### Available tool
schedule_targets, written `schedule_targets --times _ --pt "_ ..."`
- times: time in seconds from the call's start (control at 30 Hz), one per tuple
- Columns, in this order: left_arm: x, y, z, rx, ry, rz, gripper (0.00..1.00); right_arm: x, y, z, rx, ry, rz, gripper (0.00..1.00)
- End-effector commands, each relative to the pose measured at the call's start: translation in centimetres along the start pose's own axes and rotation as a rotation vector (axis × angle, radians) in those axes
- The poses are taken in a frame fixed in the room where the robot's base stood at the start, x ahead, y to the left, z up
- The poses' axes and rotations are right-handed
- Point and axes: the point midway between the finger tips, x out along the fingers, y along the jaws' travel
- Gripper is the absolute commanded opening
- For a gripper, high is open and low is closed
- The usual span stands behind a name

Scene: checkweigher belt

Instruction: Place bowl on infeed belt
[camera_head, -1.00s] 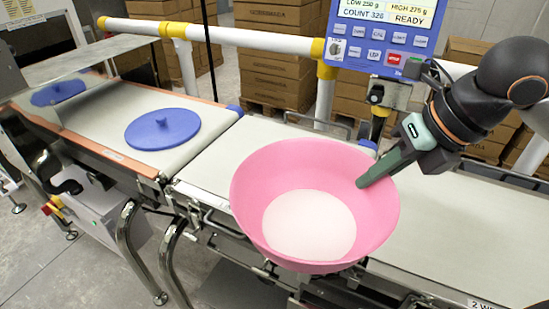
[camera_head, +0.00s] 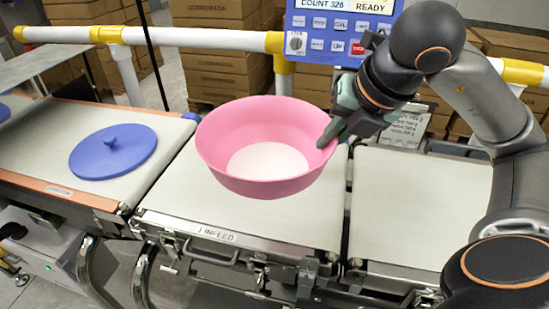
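The pink bowl (camera_head: 225,160) has a pale, whitish inside bottom and is upright over the infeed belt (camera_head: 180,195), whose front edge carries a "1 INFEED" label. I cannot tell whether the bowl's base touches the belt or is slightly above it. My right gripper (camera_head: 332,132) is at the bowl's right rim, with its fingers closed on the rim wall; the finger outside the bowl is mostly hidden. My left gripper is not in view.
A blue round lid with a knob (camera_head: 113,152) lies on the belt to the left. A blue control panel (camera_head: 335,30) stands behind on a white and yellow rail (camera_head: 200,37). Another belt section (camera_head: 415,205) to the right is bare. Stacked cartons (camera_head: 222,75) stand behind.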

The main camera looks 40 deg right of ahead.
Motion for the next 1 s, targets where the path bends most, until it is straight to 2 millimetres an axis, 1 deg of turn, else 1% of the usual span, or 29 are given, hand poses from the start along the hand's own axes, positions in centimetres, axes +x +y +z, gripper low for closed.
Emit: schedule_targets --times 0.03,0.23,0.3,0.4,0.5,0.67,0.73,0.8,0.9,1.0 --pt "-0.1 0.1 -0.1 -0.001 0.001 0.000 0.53 1.1 0.5 0.7 0.004 0.007 0.003 0.00" --pt "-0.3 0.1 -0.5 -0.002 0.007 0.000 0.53 5.3 1.9 3.8 0.003 0.007 0.004 0.00" --pt "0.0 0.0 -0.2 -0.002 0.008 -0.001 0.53 7.4 1.8 4.1 0.002 0.007 0.000 0.00" --pt "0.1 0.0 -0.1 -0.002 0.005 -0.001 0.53 9.5 1.9 4.6 0.001 0.004 0.001 0.00" --pt "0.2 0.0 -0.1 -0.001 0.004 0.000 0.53 11.0 2.0 4.9 0.000 0.003 0.001 0.00" --pt "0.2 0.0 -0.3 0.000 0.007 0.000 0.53 12.0 2.1 5.3 0.000 0.000 0.004 0.00" --pt "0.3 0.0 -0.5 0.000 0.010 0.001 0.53 12.9 2.1 5.4 0.000 0.002 0.002 0.00" --pt "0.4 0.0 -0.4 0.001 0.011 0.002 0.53 14.0 1.7 5.0 -0.002 0.003 0.000 0.00" --pt "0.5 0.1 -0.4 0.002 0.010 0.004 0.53 15.1 1.3 4.5 -0.002 0.002 0.000 0.00" --pt "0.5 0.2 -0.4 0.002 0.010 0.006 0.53 15.6 1.2 4.4 -0.002 -0.001 0.002 0.00"
